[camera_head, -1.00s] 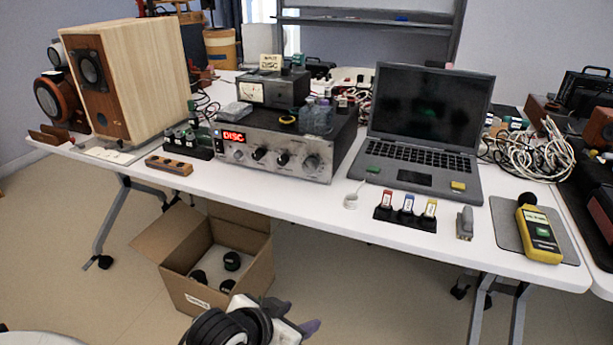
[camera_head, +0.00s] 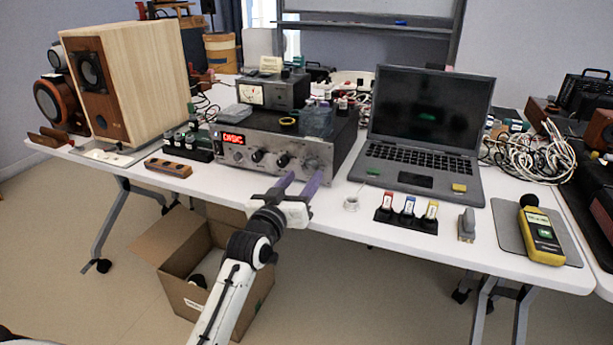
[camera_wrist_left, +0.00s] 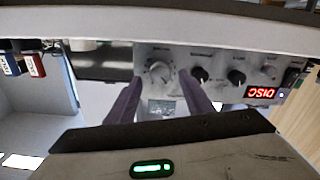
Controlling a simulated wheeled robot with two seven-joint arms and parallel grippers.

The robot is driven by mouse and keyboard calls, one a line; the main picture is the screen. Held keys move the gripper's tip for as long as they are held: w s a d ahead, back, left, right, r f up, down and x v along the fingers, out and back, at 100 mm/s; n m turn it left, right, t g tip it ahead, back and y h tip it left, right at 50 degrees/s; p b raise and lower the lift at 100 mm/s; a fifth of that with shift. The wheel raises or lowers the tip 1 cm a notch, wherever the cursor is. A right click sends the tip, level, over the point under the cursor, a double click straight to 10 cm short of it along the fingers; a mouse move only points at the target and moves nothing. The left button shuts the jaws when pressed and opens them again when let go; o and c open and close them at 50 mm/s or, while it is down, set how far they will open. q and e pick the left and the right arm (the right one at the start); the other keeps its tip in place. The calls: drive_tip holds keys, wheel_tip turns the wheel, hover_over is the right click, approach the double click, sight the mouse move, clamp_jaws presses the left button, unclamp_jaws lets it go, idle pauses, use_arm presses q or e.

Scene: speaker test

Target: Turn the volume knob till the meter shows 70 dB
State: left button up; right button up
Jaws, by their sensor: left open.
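The silver amplifier (camera_head: 240,140) stands on the white table with a lit red display. Its large volume knob (camera_head: 312,164) is at the right end of the front panel; it also shows in the left wrist view (camera_wrist_left: 160,72). My left gripper (camera_head: 306,175) is open in front of the panel, its purple fingers pointing at this knob. In the left wrist view, where the panel is upside down, the knob appears between the fingertips (camera_wrist_left: 160,78); I cannot tell whether they touch it. The yellow sound meter (camera_head: 542,238) lies at the right; its reading is too small to read. My right gripper is out of view.
Small dark knobs (camera_head: 282,160) sit left of the large one. A laptop (camera_head: 425,125) stands right of the amplifier. A holder with coloured tags (camera_head: 405,222) and a white ring (camera_head: 351,204) lie nearby. A cardboard box (camera_head: 190,292) is below the table.

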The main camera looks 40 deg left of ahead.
sight(309, 170)
use_arm(q)
drive_tip(key=x, duration=0.3)
drive_tip(key=shift+w, duration=0.25)
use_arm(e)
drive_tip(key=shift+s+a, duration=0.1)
use_arm(q)
drive_tip(key=c, duration=1.1)
drive_tip(key=shift+o, duration=0.2)
drive_tip(key=shift+r+m+p, duration=0.2)
drive_tip(key=shift+m+p, duration=0.2)
drive_tip(key=shift+p, duration=0.25)
drive_tip(key=shift+a+m+p, duration=0.1)
drive_tip(key=shift+m+p, duration=0.2)
drive_tip(key=shift+p, duration=0.15)
drive_tip(key=shift+m, duration=0.4)
drive_tip(key=shift+f, duration=0.2)
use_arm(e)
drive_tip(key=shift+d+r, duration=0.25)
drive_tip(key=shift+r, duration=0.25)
